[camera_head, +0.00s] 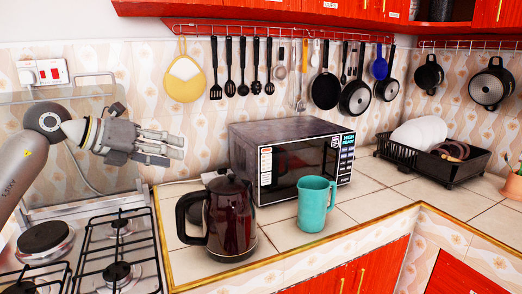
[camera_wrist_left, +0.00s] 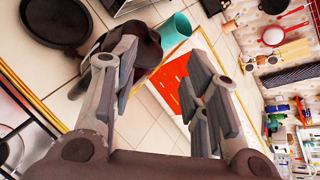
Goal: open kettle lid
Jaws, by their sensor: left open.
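The kettle (camera_head: 229,220) is dark red with a black handle on its left and stands upright on the tiled counter. Its dark lid (camera_head: 229,184) is on top and looks shut. My left gripper (camera_head: 174,148) is above and to the left of the kettle, apart from it, its fingers pointing right. In the left wrist view my left gripper (camera_wrist_left: 163,62) is open with nothing between its fingers. There the dark kettle (camera_wrist_left: 147,47) shows partly behind one finger, which hides some of it. My right gripper is in neither view.
A teal jug (camera_head: 315,205) stands right of the kettle, with a microwave (camera_head: 300,160) behind. The gas stove (camera_head: 85,255) is to the left. A black dish rack (camera_head: 450,165) is at the far right. Utensils and pans hang along the wall.

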